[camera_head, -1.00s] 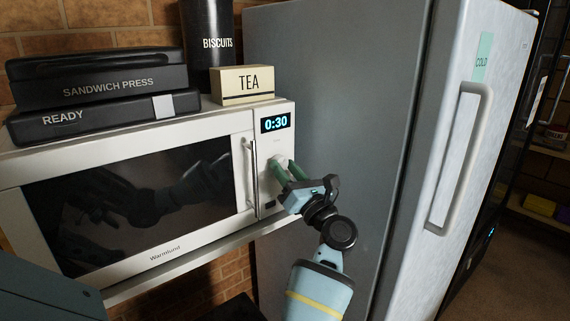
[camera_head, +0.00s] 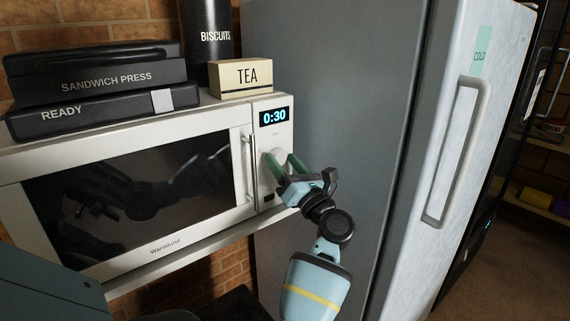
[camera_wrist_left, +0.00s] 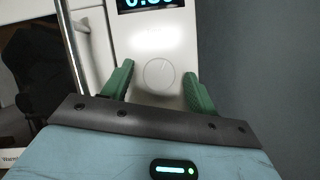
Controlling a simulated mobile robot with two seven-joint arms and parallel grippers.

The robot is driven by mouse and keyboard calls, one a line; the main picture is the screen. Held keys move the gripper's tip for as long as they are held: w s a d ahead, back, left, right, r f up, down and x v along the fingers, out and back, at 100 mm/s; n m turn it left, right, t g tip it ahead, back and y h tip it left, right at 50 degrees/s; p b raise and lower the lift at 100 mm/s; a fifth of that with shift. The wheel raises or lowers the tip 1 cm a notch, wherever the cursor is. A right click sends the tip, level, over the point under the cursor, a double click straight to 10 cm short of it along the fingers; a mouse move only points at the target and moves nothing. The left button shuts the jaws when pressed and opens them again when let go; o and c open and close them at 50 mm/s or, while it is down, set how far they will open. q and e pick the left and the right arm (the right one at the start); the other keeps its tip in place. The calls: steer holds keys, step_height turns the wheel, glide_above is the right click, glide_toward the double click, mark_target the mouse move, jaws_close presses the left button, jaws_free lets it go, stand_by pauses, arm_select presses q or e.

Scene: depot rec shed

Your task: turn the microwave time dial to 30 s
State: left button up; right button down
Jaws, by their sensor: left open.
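The white microwave (camera_head: 140,257) stands on a shelf, its door shut. Its display (camera_head: 274,117) reads 0:30. The round white time dial (camera_wrist_left: 158,74) sits below the display and shows clear of the fingers in the left wrist view; its pale edge shows in the head view (camera_head: 277,155). My left gripper (camera_head: 283,163) is open in front of the control panel, its green fingers apart on either side of the dial. In the left wrist view the fingers (camera_wrist_left: 158,88) do not touch the dial. My right gripper is not in view.
The vertical door handle (camera_head: 251,168) is just left of the gripper. A grey fridge (camera_head: 345,110) stands close on the right. A sandwich press (camera_head: 100,80), a tea box (camera_head: 240,78) and a biscuits tin (camera_head: 212,45) stand on the microwave.

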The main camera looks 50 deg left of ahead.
arm_select(q)
steer(key=shift+d+f, duration=0.3)
steer(key=shift+d, duration=0.15)
steer(key=b+v, duration=0.2)
steer(key=v, duration=0.4)
steer(key=shift+s+d, duration=0.15)
steer(key=shift+d, duration=0.25)
steer(key=shift+f, duration=0.1)
